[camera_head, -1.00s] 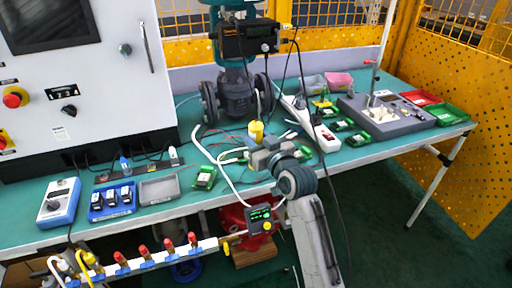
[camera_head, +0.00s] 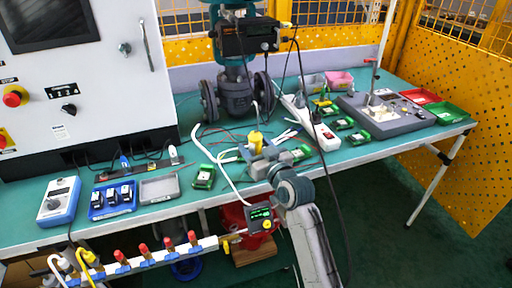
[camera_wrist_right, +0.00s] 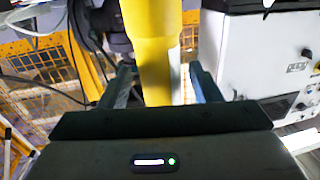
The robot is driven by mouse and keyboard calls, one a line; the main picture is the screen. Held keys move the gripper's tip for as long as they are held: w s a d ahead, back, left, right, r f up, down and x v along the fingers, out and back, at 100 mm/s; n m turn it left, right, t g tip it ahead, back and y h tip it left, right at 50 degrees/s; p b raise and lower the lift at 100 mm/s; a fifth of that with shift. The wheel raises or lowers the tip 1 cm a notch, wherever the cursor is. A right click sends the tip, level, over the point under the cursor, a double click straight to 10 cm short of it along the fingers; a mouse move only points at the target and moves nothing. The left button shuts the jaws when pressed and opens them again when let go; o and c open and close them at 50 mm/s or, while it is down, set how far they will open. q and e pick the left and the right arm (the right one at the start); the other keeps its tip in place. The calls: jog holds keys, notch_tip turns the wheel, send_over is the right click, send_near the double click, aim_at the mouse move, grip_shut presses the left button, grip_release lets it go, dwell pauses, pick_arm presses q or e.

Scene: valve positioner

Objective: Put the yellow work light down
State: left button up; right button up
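The yellow work light (camera_head: 256,139) stands upright on the green bench, or just above it; its foot is hidden behind my right gripper. In the right wrist view the light (camera_wrist_right: 157,60) rises between the two fingers. My right gripper (camera_head: 259,150) is around it. In the wrist view the right gripper (camera_wrist_right: 165,84) has its fingers on either side of the light, with a narrow gap showing at each side, so it looks open. My left gripper is not in view.
The bench (camera_head: 225,187) is crowded. A green circuit board (camera_head: 203,176) lies left of the gripper, and a white power strip (camera_head: 326,138) lies to the right. Cables run around the light. A valve (camera_head: 237,95) stands behind. A small meter (camera_head: 260,218) hangs at the front edge.

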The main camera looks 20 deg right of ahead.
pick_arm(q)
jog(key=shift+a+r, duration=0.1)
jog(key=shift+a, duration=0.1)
pick_arm(e)
jog(key=shift+r, duration=0.1)
jog(key=shift+s, duration=0.35)
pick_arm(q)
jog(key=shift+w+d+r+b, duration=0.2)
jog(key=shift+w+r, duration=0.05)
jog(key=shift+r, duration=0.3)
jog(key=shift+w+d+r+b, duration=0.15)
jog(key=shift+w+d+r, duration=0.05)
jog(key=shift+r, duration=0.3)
pick_arm(e)
jog(key=s+d, duration=0.2)
jog(key=s, duration=0.9)
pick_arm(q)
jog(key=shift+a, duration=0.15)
pick_arm(e)
jog(key=shift+d, duration=0.1)
